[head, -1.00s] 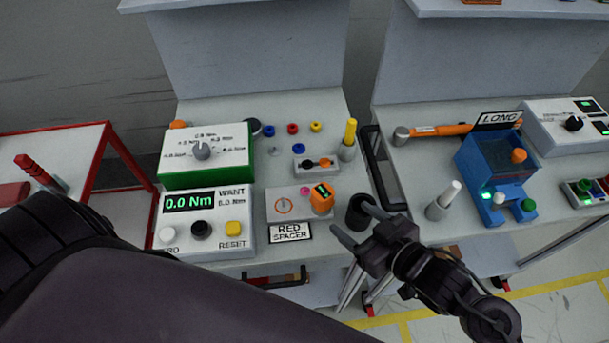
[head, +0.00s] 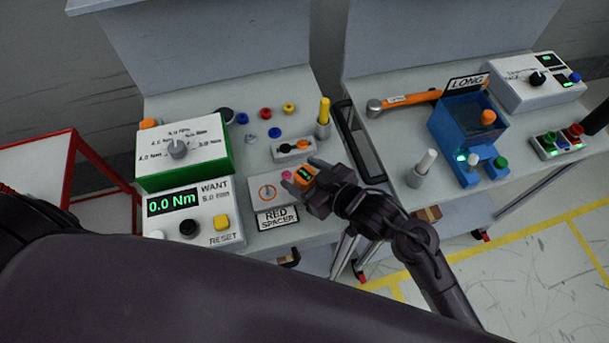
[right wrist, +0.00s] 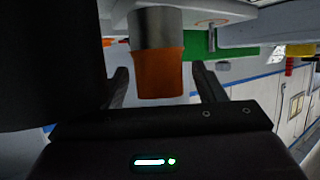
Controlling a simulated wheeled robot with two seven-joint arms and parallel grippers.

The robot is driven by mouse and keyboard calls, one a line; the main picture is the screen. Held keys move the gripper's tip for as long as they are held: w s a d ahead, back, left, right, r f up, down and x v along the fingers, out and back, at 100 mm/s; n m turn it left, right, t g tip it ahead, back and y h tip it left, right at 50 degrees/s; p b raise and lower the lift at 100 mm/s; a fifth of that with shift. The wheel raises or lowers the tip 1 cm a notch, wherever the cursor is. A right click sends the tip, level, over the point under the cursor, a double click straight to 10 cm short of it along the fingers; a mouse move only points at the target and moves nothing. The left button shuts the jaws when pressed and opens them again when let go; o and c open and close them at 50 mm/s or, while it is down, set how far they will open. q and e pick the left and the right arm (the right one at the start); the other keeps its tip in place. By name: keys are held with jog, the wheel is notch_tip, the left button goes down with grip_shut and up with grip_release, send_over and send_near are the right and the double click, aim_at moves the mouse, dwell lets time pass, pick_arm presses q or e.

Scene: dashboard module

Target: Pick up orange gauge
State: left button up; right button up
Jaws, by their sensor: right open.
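The orange gauge (head: 304,176) with a small dark display stands on the front right part of the left bench, beside the grey plate with a red ring mark. My right gripper (head: 302,174) is at the gauge, its fingers on either side of it. In the right wrist view the gauge (right wrist: 160,72) shows as an orange body with a grey metal part, between the two open fingers (right wrist: 163,88), with gaps on both sides. Of my left arm only dark links show in the head view; its gripper is out of view.
The "RED SPACER" sign (head: 278,217) stands in front of the plate. The torque display box (head: 195,213) is to the left. A yellow-topped post (head: 323,118) and a small grey holder (head: 294,149) stand behind the gauge. A second bench with a blue fixture (head: 465,140) is to the right.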

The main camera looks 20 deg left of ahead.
jog(key=shift+c, duration=0.4)
jog(key=c, duration=1)
jog(key=shift+c, duration=0.6)
jog(key=shift+r, duration=0.15)
notch_tip(320, 180, up, 19)
jog(key=b, duration=0.5)
send_over(305, 173)
jog(key=w+a, duration=0.2)
jog(key=a, duration=0.3)
notch_tip(305, 173, down, 11)
jog(key=shift+s+r, duration=0.15)
jog(key=shift+s, duration=0.05)
